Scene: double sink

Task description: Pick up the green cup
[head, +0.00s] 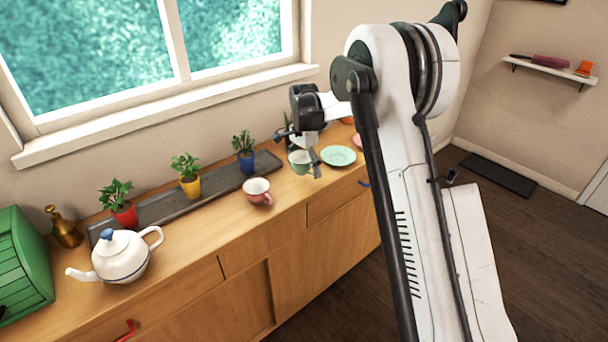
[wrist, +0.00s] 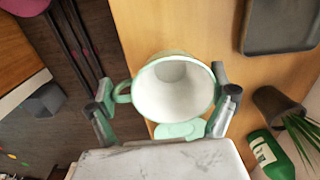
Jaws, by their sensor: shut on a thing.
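The green cup (head: 300,162) is pale mint green and is at the far part of the wooden counter, left of the green saucer (head: 338,156). My gripper (head: 307,155) is at the cup, with a finger showing in front of it. In the wrist view, the cup (wrist: 172,90) shows its white inside and open rim, with its handle to the left. The fingers of my gripper (wrist: 163,92) are on either side of it, shut on it. I cannot tell whether its base touches the counter. Part of the green saucer (wrist: 180,131) shows beyond it.
Potted plants stand on a long dark tray (head: 160,208) by the window. A white teapot (head: 122,256) and a green bread box (head: 22,262) are further left. In the wrist view, a green bottle (wrist: 268,156) lies at the lower right.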

